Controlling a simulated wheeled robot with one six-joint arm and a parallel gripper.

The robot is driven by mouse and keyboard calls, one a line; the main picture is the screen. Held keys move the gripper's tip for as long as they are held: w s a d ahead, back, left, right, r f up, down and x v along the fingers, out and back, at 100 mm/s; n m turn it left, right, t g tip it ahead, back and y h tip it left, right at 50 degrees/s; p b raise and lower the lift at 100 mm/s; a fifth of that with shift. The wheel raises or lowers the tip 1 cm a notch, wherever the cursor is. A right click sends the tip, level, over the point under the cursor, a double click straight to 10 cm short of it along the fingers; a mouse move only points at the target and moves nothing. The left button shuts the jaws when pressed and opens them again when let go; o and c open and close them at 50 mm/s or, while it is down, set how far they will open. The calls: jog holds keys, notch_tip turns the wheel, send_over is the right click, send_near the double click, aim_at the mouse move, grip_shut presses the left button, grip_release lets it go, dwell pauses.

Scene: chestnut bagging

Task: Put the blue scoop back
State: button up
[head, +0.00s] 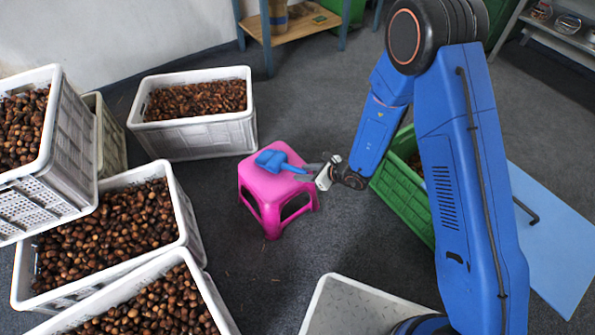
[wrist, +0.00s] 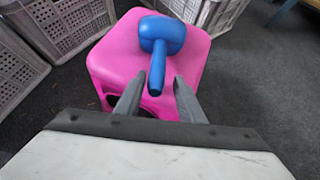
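The blue scoop (head: 272,160) lies on top of the pink stool (head: 266,186) in the head view. In the wrist view the scoop (wrist: 161,38) lies with its round head away from me and its handle pointing toward my gripper (wrist: 154,90). The pink stool (wrist: 118,55) fills the middle of that view. My gripper (head: 312,171) is at the right edge of the stool top in the head view. Its two fingers are apart, with the end of the scoop's handle between or just beyond their tips. I cannot see either finger touching the handle.
White crates of chestnuts stand at the left (head: 75,260) and behind the stool (head: 190,137). A green crate (head: 405,200) is right of the stool, partly behind my arm. A wooden-topped bench (head: 300,25) is at the back. Dark floor is free around the stool.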

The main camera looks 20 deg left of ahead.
jog(key=w+v, duration=0.1)
jog(key=v, duration=0.6)
jog(key=shift+s+d+r, duration=0.25)
jog(key=shift+s, duration=0.1)
jog(key=shift+r, duration=0.1)
jog(key=s+d+r+n+g, duration=0.15)
jog(key=d+r+n, duration=0.25)
jog(key=r, duration=0.4)
jog(key=s+d+r+n, duration=0.2)
jog(key=d+r+n, duration=0.1)
jog(key=r, duration=0.6)
jog(key=s+d+r+n+g, duration=0.15)
jog(key=d+r+n, duration=0.25)
jog(key=r, duration=0.4)
jog(key=s+d+r+n+t+h, duration=0.2)
jog(key=s+d+r+n+h, duration=0.1)
jog(key=d, duration=0.8)
jog(key=s+d+r+n+t+h, duration=0.2)
jog(key=s+d+r, duration=0.3)
jog(key=d, duration=0.7)
jog(key=s+d+r+n+t+h, duration=0.1)
jog(key=s+d+r+n+h, duration=0.3)
jog(key=s+d, duration=0.4)
jog(key=d+r+h, duration=0.1)
jog(key=d, duration=0.3)
jog(key=shift+d+t, duration=0.25)
jog(key=shift+t, duration=0.15)
